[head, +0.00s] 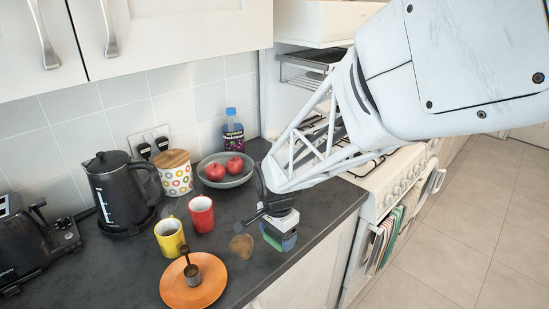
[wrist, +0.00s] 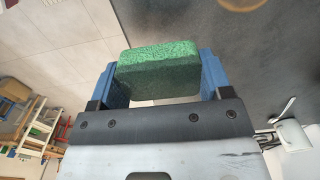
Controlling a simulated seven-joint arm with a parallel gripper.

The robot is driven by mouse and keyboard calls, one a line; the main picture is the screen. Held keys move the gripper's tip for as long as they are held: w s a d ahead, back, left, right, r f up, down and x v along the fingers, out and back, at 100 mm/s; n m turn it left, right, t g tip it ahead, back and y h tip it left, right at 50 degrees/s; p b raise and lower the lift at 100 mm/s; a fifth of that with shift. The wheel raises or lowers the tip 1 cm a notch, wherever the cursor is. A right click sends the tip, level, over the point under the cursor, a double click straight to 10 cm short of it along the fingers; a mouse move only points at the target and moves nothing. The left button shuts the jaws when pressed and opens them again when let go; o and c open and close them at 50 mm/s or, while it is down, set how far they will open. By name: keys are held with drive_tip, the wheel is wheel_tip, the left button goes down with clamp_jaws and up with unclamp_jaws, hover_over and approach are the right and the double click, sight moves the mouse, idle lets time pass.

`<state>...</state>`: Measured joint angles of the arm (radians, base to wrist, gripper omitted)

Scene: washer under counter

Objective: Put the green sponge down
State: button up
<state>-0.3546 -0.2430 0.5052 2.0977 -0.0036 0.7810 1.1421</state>
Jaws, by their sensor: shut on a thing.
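The green sponge (wrist: 158,72) is held between the two blue fingers of my gripper (wrist: 160,80) in the wrist view. In the head view my gripper (head: 279,236) is over the front part of the dark counter, with a little of the sponge's green (head: 272,240) showing between its fingers. Most of the sponge is hidden there by the gripper. I cannot tell whether the sponge touches the counter (head: 130,268).
A brown round item (head: 241,246) lies just left of the gripper. A fruit bowl (head: 226,180) is behind. The counter's front edge is close on the right.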

drive_tip(key=shift+w+a+f, duration=0.1)
drive_tip(key=shift+w+a, duration=0.35)
drive_tip(key=shift+w, duration=0.8)
drive_tip(key=shift+w+a+f, duration=0.15)
drive_tip(key=shift+w+a, duration=0.25)
drive_tip(key=shift+w, duration=0.8)
drive_tip(key=shift+w+a+f, duration=0.1)
drive_tip(key=shift+w+a, duration=0.35)
drive_tip(key=shift+w, duration=0.8)
drive_tip(key=shift+f, duration=0.1)
drive_tip(key=shift+f, duration=1.7)
drive_tip(key=shift+f, duration=0.1)
drive_tip(key=o, duration=1.1)
drive_tip(key=shift+c, duration=0.2)
wheel_tip(320, 180, up, 12)
